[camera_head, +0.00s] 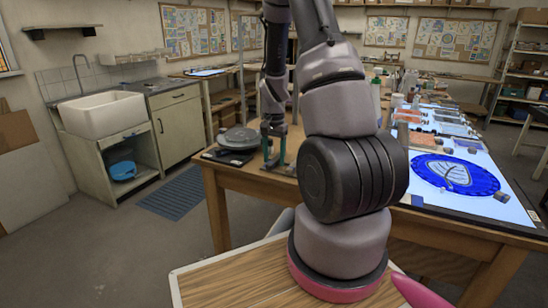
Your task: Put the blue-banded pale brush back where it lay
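My gripper (275,158) points down at the left end of the wooden table (230,176). Its two greenish fingers stand apart with a gap between them, and I see nothing held in the gap. The fingertips are close to the table top, but I cannot tell whether they touch anything. I cannot make out the blue-banded pale brush. My own arm fills the middle of the view and hides part of the table.
A grey round object (240,138) and a dark flat item (229,156) lie just left of my gripper. A lit panel (445,206) with a blue leaf-patterned glass disc (455,174) and several bottles is on the right. A white sink (104,114) stands far left.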

